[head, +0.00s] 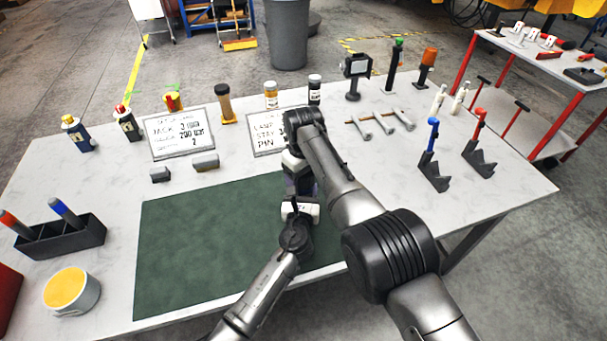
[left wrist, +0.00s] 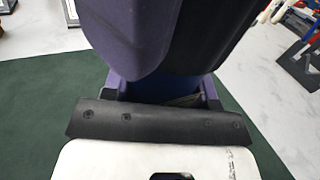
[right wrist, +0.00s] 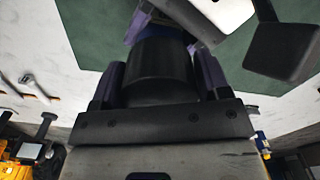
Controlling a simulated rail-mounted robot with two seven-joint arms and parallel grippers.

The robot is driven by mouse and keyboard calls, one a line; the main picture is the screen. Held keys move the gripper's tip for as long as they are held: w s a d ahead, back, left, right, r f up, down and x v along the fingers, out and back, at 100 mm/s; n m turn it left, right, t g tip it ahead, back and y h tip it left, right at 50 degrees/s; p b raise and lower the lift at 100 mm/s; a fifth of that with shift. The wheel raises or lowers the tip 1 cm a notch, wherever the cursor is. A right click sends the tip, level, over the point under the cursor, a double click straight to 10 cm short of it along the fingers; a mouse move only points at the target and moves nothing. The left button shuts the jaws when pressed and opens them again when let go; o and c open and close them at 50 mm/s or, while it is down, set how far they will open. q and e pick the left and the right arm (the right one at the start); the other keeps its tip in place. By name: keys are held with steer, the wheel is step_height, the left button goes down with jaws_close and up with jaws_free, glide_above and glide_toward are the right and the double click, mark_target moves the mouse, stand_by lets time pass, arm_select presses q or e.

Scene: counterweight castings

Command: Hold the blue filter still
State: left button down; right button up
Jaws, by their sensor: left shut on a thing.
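The blue filter is mostly hidden by my arms in the head view. In the left wrist view a strip of its blue body (left wrist: 160,88) shows between the purple fingers of my left gripper (left wrist: 162,96), which is shut on it. In the right wrist view a black round part (right wrist: 160,72), seemingly the filter's upper end, lies between the purple fingers of my right gripper (right wrist: 158,85). I cannot tell whether those fingers press on it. In the left wrist view a large purple finger of my right gripper hangs close over the left one.
A green mat (head: 185,245) lies under the grippers, its left part clear. A black holder (head: 60,238) and a yellow-topped round tin (head: 70,290) stand at left. Two signs (head: 180,133), several bottles and tool stands line the back and right.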

steer(key=o, duration=0.4)
steer(key=shift+o, duration=0.2)
step_height(320, 180, up, 12)
stand_by(0.5)
arm_select(q)
steer(key=shift+c, duration=1.6)
jaws_free()
steer(key=shift+s, duration=0.3)
steer(key=s+p, duration=0.1)
steer(key=s, duration=0.3)
steer(key=s+a+p, duration=0.1)
steer(key=s, duration=0.3)
steer(key=s+p, duration=0.2)
steer(key=s, duration=0.3)
steer(key=shift+s+a, duration=0.1)
steer(key=shift+a, duration=0.1)
arm_select(e)
step_height(320, 180, up, 4)
steer(key=shift+f, duration=0.1)
